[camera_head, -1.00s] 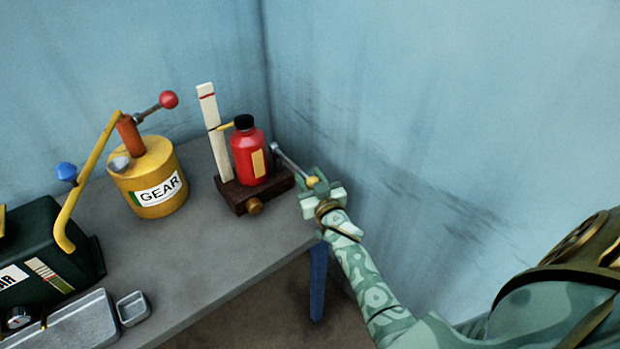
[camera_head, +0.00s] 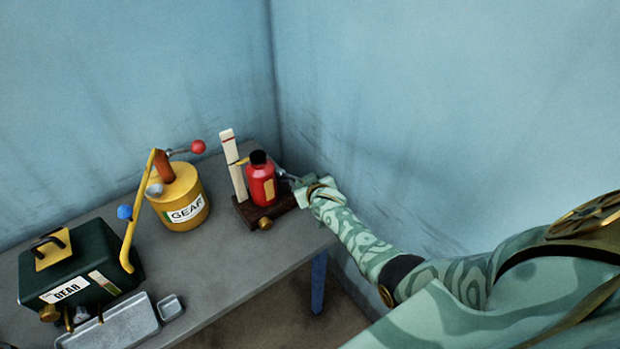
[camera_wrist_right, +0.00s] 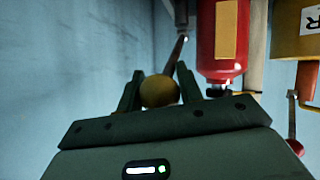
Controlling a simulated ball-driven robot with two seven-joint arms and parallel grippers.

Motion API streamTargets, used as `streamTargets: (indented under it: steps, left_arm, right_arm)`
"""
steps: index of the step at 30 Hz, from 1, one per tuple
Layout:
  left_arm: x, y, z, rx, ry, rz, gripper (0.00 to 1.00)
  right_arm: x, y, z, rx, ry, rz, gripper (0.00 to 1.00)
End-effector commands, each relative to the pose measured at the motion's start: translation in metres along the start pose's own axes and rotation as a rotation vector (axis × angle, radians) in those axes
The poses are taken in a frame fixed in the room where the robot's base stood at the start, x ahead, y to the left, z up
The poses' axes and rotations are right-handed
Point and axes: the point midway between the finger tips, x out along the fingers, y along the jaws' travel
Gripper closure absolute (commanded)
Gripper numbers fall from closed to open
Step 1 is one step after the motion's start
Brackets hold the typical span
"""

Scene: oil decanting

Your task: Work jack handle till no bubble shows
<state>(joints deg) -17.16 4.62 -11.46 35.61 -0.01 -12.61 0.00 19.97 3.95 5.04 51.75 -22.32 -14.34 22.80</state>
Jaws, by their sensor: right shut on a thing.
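The jack (camera_head: 262,184) is a red bottle with a black cap on a dark wooden base, upright at the table's far right end. A pale upright strip with a red mark (camera_head: 233,165) stands on the base beside it. The jack handle (camera_head: 287,176) is a grey rod on the bottle's right side; its yellow knob (camera_wrist_right: 160,91) shows in the right wrist view. My right gripper (camera_head: 302,184) is shut on this knob, a finger on each side (camera_wrist_right: 158,88). In the head view the gripper mostly hides the knob. I see no bubble at this size. My left gripper is out of view.
A yellow GEAR can (camera_head: 182,205) with a red-knobbed lever stands left of the jack. A dark green GEAR box (camera_head: 75,262) with a yellow pipe, a grey tray (camera_head: 115,325) and a small dish (camera_head: 171,306) are nearer. Blue walls close the corner behind.

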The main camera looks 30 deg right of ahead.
Motion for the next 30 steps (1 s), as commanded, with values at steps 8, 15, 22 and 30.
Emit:
streamTargets:
  steps: [8, 15, 22, 30]
  left_arm:
    - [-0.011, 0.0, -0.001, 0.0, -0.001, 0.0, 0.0]
    - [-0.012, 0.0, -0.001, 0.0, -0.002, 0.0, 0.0]
    - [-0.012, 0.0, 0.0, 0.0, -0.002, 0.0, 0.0]
    - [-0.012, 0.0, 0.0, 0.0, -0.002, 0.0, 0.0]
  right_arm:
    - [0.002, 0.002, -0.023, 0.009, 0.02, 0.002, 1.0]
    - [0.003, 0.002, -0.027, 0.01, 0.025, 0.002, 1.0]
    - [0.003, 0.003, -0.027, 0.01, 0.026, 0.002, 1.0]
    - [0.003, 0.002, -0.024, 0.008, 0.019, 0.001, 0.43]
